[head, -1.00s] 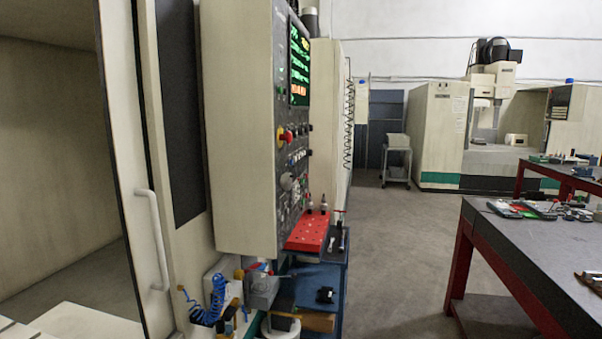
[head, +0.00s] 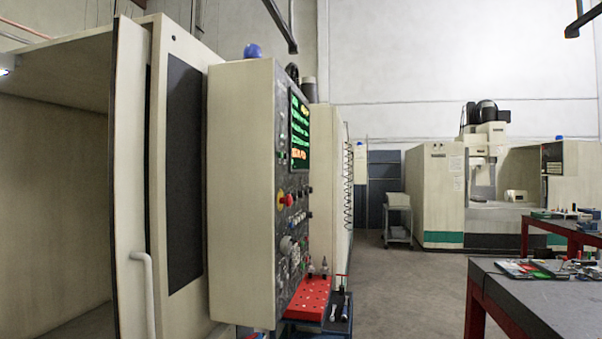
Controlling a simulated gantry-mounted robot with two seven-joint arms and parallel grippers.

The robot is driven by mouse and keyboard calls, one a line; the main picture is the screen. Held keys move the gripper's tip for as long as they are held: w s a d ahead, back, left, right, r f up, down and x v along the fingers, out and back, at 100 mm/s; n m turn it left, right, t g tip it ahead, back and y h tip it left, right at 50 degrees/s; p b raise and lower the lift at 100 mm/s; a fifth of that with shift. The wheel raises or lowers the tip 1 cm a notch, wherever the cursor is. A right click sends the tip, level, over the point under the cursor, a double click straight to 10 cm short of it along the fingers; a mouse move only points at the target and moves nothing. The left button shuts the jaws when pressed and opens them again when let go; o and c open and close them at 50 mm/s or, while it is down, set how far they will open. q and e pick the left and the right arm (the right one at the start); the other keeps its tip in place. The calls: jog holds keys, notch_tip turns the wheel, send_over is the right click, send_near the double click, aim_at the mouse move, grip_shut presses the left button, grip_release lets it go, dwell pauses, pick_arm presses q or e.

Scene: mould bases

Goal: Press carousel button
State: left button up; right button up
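In the head view a tall beige control cabinet (head: 240,200) stands left of centre, with its control panel (head: 292,190) facing right and seen at a steep angle. The panel carries a lit screen (head: 299,130) with green and orange text, a red emergency knob (head: 285,199) on yellow, and several small buttons and dials (head: 292,243) below. Which of them is the carousel button cannot be told at this angle and size. Neither of my grippers is in view.
The machine's open door with a white handle (head: 146,290) is at left. A red tool tray (head: 307,298) sits below the panel. A dark-topped workbench (head: 545,300) with red legs stands at right. The grey floor (head: 415,300) between is clear. Another machine (head: 436,195) stands behind.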

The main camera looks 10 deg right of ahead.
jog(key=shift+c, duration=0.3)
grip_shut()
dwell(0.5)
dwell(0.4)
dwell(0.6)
